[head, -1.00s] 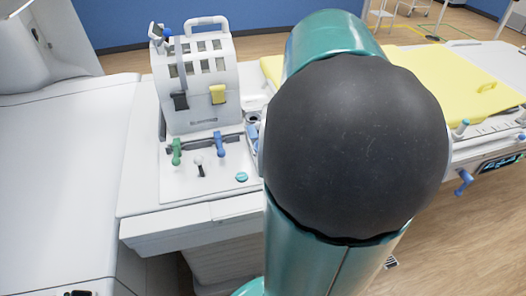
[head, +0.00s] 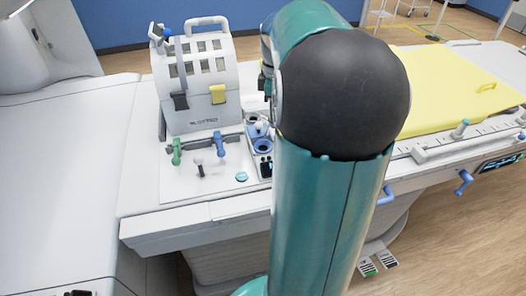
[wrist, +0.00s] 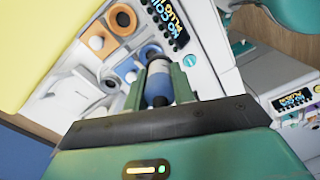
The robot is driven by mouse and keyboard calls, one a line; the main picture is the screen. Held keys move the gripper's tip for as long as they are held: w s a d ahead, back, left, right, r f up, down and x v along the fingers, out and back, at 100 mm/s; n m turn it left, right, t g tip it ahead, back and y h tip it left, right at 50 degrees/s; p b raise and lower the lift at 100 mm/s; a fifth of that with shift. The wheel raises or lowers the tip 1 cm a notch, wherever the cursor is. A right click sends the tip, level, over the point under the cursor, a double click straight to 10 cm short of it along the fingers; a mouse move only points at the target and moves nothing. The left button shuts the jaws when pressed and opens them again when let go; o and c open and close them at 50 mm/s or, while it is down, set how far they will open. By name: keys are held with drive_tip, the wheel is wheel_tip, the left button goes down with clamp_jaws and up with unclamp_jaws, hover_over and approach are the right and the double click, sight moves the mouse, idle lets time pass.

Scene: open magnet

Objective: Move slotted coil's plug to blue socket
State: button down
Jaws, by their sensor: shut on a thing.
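The slotted coil (head: 200,85) is a white slatted housing with a top handle, standing on the white table in the head view. In the wrist view my gripper (wrist: 160,75) is shut on a pale plug (wrist: 159,83) with a blue band and dark ends. The blue socket (wrist: 127,68) is a blue ring just left of the held plug. It also shows in the head view (head: 262,147), right of the coil. I cannot tell how high the plug is above the panel.
Green (head: 176,150) and blue (head: 219,145) levers stand before the coil. A yellow pad (head: 455,95) lies at right. The table's left part is clear.

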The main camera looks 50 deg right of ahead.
drive_tip(key=w, duration=0.4)
drive_tip(key=shift+w+d, duration=0.15)
drive_tip(key=shift+w, duration=0.15)
drive_tip(key=shift+f, duration=4.95)
drive_tip(key=shift+f, duration=1.75)
drive_tip(key=c, duration=1.1)
unclamp_jaws()
drive_tip(key=shift+r, duration=0.1)
